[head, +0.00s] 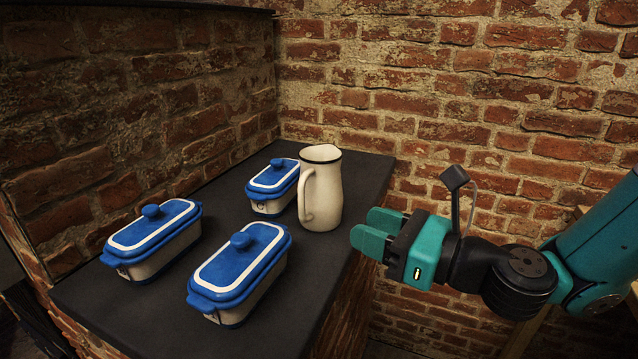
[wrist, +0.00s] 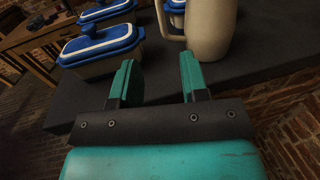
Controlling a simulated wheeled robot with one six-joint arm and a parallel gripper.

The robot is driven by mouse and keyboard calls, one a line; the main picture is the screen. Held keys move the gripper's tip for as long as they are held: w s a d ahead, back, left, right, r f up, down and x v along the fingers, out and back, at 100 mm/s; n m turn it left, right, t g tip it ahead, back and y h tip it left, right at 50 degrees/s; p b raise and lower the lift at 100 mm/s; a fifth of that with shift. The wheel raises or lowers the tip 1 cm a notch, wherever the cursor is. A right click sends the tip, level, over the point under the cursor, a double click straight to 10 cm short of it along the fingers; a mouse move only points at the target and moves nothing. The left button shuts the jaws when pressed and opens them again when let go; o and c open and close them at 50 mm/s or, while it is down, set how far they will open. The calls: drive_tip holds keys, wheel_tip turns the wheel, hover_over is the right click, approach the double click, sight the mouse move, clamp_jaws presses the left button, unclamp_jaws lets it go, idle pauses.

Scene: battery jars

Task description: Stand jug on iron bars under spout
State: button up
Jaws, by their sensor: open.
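A cream jug (head: 322,195) with a dark rim stands upright on the dark worktop, near its right edge. Its handle is on the left side in the head view. My gripper (head: 372,231) is just right of the jug, beyond the worktop's edge, open and empty. In the wrist view the jug (wrist: 212,30) stands ahead of my gripper (wrist: 160,78), to the right of the line between the open fingers, and its top is cut off. I see no iron bars or spout in either view.
Three white dishes with blue lids stand on the worktop (head: 165,315): one at the back (head: 272,188), one at left (head: 152,240), one in front (head: 240,272). Brick walls (head: 450,90) close off the back and left. The worktop between jug and front dish is clear.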

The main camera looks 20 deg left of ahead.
sight(304, 204)
drive_tip(key=p+x, duration=0.5)
drive_tip(key=x, duration=0.2)
drive_tip(key=shift+s, duration=0.1)
drive_tip(key=shift+f+p+x, duration=0.2)
drive_tip(key=shift+p+x, duration=1.05)
drive_tip(key=shift+x, duration=1.7)
clamp_jaws()
